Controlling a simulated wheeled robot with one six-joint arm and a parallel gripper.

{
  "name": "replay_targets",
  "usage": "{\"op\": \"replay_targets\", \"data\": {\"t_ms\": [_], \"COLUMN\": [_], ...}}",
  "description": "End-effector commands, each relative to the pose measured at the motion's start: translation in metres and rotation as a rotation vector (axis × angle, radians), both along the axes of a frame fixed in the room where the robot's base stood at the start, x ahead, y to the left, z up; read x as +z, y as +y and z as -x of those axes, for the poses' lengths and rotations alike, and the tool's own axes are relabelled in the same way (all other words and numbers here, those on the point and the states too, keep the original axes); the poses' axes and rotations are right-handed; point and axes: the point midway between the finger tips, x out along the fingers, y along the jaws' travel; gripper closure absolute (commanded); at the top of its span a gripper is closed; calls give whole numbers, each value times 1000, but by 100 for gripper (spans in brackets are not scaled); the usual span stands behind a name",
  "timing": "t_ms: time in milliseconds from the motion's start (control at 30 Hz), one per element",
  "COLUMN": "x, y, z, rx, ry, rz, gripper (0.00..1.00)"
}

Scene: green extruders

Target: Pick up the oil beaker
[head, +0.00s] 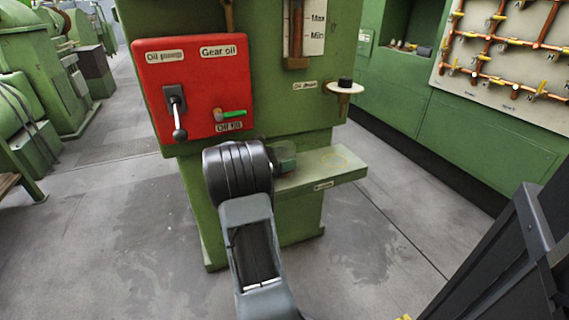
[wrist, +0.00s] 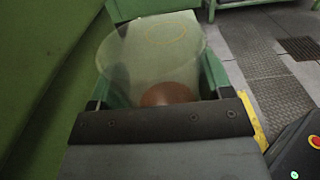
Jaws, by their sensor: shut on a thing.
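The oil beaker (wrist: 150,62) is a clear cup with a little brown oil at its bottom. In the wrist view it sits between the green fingers of my gripper (wrist: 157,82), which is shut on it. In the head view the beaker (head: 284,156) shows small at the left end of the green shelf (head: 335,168), partly hidden behind my dark wrist. I cannot tell whether its base touches the shelf.
The shelf's right part, with a yellow ring, is bare.

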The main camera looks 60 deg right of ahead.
Motion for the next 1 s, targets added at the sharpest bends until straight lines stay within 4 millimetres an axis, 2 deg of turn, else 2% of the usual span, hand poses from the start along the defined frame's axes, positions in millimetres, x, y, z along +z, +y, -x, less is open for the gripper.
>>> {"op": "replay_targets", "data": {"t_ms": [100, 300, 467, 667, 1000], "x": [0, 1, 9, 36, 100], "y": [0, 0, 0, 0, 41], "z": [0, 0, 0, 0, 33], "rx": [0, 0, 0, 0, 0], "ry": [0, 0, -2, -3, -2], "rz": [0, 0, 1, 2, 2], "gripper": [54, 54, 54, 54, 54]}}
